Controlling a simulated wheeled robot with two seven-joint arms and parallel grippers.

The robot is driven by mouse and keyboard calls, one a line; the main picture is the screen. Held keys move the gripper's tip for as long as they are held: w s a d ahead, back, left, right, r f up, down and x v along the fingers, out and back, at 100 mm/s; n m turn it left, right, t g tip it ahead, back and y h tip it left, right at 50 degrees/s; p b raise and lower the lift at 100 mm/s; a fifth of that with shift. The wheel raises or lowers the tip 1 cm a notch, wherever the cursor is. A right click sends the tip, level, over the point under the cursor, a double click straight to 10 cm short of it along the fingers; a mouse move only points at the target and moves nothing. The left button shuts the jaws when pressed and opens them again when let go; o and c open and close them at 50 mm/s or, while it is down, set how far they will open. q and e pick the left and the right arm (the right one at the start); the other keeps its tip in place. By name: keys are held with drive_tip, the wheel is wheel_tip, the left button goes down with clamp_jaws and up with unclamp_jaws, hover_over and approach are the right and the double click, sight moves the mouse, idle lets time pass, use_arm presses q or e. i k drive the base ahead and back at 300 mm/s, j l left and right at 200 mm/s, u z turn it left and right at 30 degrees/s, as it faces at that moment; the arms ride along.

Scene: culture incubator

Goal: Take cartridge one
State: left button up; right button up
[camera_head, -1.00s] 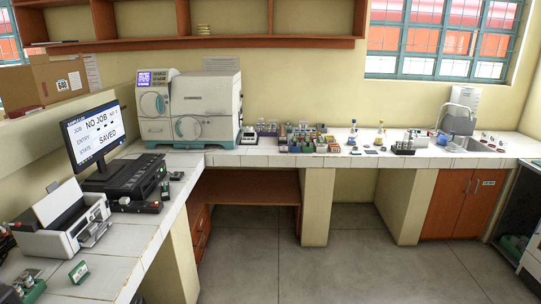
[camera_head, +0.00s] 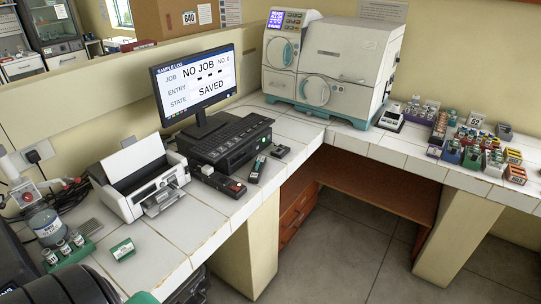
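No object carries a label I can read as cartridge one. A small green and white block (camera_head: 122,249) lies on the tiled bench at the lower left, in front of the white printer. A dark handheld-shaped item (camera_head: 257,169) and a small dark block (camera_head: 281,151) lie beside the black keyboard unit (camera_head: 226,141). Neither of my grippers shows in the head view. A dark rounded shape at the bottom left corner may be part of my arm; I cannot tell.
A monitor (camera_head: 199,82) reads "NO JOB" and "SAVED". The white printer (camera_head: 142,184) stands left of it. A green vial rack (camera_head: 69,254) sits at the lower left. The white incubator-like machine (camera_head: 345,65) fills the back corner. Crowded coloured racks (camera_head: 470,148) line the right bench.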

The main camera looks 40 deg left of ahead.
sight(255, 175)
drive_tip(key=i+l+u, duration=0.1)
drive_tip(key=i+u, duration=0.3)
drive_tip(key=i+l+u, duration=0.4)
drive_tip(key=i, duration=0.2)
drive_tip(key=i+l+u, duration=0.3)
drive_tip(key=i+u, duration=0.15)
drive_tip(key=i, duration=0.05)
